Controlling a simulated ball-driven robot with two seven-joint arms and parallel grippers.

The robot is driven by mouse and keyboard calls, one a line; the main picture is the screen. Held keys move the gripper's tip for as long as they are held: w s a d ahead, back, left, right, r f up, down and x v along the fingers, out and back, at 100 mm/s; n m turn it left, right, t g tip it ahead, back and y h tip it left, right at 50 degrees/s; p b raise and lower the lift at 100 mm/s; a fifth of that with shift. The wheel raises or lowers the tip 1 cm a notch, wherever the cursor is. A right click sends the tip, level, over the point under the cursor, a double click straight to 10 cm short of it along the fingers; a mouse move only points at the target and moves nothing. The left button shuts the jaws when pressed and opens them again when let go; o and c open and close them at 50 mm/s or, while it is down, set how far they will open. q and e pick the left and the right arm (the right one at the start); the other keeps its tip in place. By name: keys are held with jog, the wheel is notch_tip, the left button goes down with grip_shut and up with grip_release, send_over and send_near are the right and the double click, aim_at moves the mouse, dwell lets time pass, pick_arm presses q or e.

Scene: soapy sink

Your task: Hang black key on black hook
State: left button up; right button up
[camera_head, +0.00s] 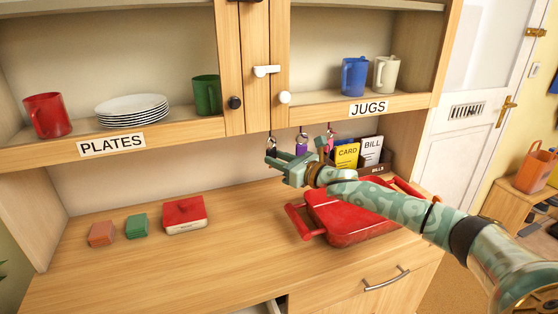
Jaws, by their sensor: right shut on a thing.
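My right gripper (273,156) reaches in from the right, below the upper cupboard's lower edge. It is shut on a small dark thing at its fingertips, which looks like the black key (271,143); the fingers partly hide it. The key is close under the left hook, whose colour is too small to tell. I cannot tell whether the key touches that hook. A purple-tagged key (302,144) hangs to its right, and a pink-tagged key (330,143) hangs further right. My left gripper is not in view.
A red lidded pan (345,221) stands on the counter under my right arm. A dark bills rack (379,166) stands behind. A red box (185,214), green block (137,225) and brownish block (102,234) lie at left. The counter's middle is clear. Shelves hold plates (132,108) and jugs (354,77).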

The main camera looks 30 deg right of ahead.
dwell(0.3)
jog(key=o, duration=1)
jog(key=p+v, duration=0.3)
jog(key=v, duration=1.3)
jog(key=shift+s+d, duration=0.1)
jog(key=shift+s, duration=0.05)
jog(key=shift+s+f, duration=0.1)
